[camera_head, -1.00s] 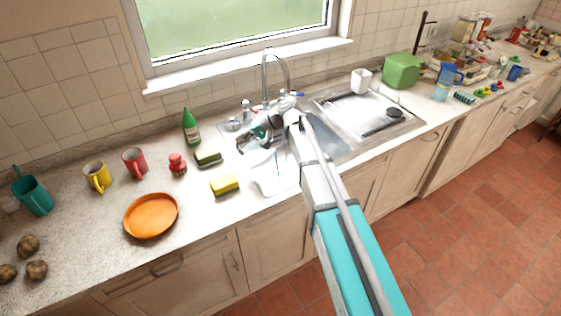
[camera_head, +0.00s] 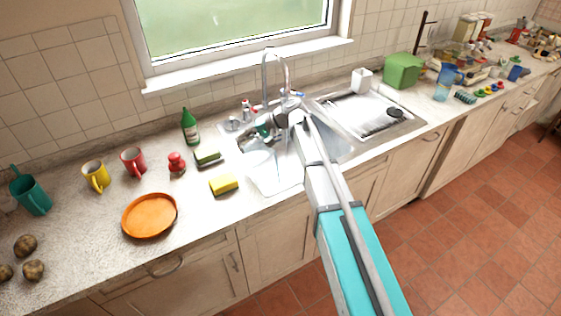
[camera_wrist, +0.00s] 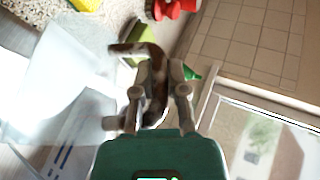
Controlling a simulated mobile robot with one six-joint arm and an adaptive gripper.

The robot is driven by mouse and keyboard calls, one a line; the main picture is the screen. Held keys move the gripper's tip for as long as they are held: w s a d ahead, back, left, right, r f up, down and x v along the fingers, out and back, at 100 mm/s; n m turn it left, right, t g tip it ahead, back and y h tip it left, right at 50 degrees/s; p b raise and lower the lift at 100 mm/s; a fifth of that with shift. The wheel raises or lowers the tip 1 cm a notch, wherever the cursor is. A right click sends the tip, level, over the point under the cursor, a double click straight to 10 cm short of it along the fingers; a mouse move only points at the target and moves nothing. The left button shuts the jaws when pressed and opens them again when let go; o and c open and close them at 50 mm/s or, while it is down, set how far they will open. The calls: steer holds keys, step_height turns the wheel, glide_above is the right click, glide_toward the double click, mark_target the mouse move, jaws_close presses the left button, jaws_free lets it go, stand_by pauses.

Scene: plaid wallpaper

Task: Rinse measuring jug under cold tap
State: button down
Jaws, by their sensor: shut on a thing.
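The measuring jug (camera_head: 264,167) is a clear, whitish vessel over the front left part of the sink, hard to make out against it. In the wrist view the jug (camera_wrist: 52,82) fills the left side, with blue marks lower down. My gripper (camera_wrist: 150,92) is shut on the jug's shiny curved handle (camera_wrist: 151,53). In the head view my gripper (camera_head: 252,140) is left of the tap and partly hidden by my wrist. The chrome tap (camera_head: 265,70) arches over the sink; its blue-marked side (camera_head: 299,95) is right, its red-marked handle (camera_head: 246,104) left. I see no clear water stream.
A yellow sponge (camera_head: 224,184), green-and-dark scrubber (camera_head: 207,158), red object (camera_head: 177,163) and green bottle (camera_head: 190,127) stand close left of the sink. An orange dish (camera_head: 150,215) is further left. The drainer (camera_head: 350,118) on the right holds a dark round item (camera_head: 394,113).

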mark_target(255, 132)
steer(key=shift+w+d+g+y+b, duration=0.35)
steer(key=shift+d+y+b, duration=0.25)
steer(key=shift+b, duration=0.3)
steer(key=shift+w, duration=0.15)
steer(key=shift+w+d+f+m+y+b, duration=0.15)
steer(key=shift+w+d+y+b, duration=0.1)
steer(key=shift+d+b, duration=0.15)
steer(key=shift+w+d+r+m+y+b, duration=0.1)
steer(key=shift+w+d+m+y+b, duration=0.05)
steer(key=shift+w+d+y+b, duration=0.15)
steer(key=shift+d+f, duration=0.1)
steer(key=shift+d, duration=0.15)
steer(key=shift+w+d+b, duration=0.2)
steer(key=shift+d+b, duration=0.1)
steer(key=shift+b, duration=0.15)
steer(key=shift+s+a+r+p, duration=0.25)
steer(key=shift+a+p, duration=0.05)
steer(key=shift+p, duration=0.15)
steer(key=s+a+h+p, duration=0.1)
steer(key=p, duration=0.1)
steer(key=s+a+h+p, duration=0.1)
steer(key=a+p, duration=0.1)
steer(key=shift+s+r, duration=0.1)
steer(key=shift+r, duration=0.25)
steer(key=shift+s+a+f+t+h, duration=0.15)
steer(key=shift+a+t+h, duration=0.2)
steer(key=shift+t, duration=0.1)
steer(key=shift+f+n, duration=0.4)
